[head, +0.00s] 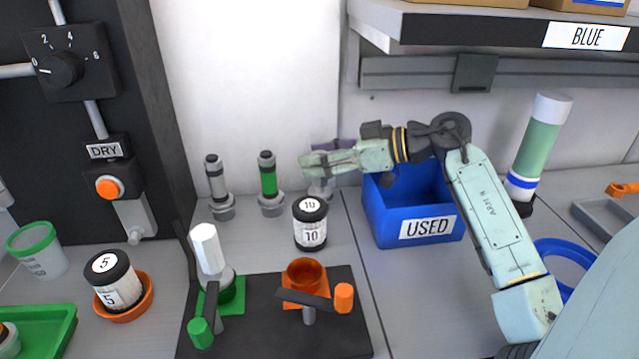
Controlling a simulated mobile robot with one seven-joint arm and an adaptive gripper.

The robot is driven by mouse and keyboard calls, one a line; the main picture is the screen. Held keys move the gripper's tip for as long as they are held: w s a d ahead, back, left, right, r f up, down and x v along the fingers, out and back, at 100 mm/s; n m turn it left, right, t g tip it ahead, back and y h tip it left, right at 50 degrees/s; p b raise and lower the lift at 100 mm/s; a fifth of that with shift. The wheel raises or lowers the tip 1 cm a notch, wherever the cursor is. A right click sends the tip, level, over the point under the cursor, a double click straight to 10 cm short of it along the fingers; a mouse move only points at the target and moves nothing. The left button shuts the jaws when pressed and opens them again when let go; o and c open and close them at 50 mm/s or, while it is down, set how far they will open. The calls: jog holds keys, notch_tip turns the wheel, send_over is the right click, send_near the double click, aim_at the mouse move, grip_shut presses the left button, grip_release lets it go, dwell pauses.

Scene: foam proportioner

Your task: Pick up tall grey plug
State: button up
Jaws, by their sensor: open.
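A tall grey plug-like piece (216,183) with a dark top and a wide grey foot stands upright on the bench near the back wall. A similar piece with a green body (268,180) stands to its right. A third grey foot (321,189) shows below my gripper; its upper part is mostly hidden, so I cannot tell its full shape. My gripper (306,163) is open and points left, in front of or above this third piece. I cannot tell whether they touch. A purple part (347,145) shows behind my gripper.
A blue bin labelled USED (428,228) stands below my arm. A jar marked 10 (310,223) stands in front of the pieces. A black board (255,335) holds a white-topped plug (207,250) and an orange cup (305,275). A shelf (480,30) overhangs at right.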

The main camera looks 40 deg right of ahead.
jog(key=shift+c, duration=0.2)
grip_shut()
dwell(0.5)
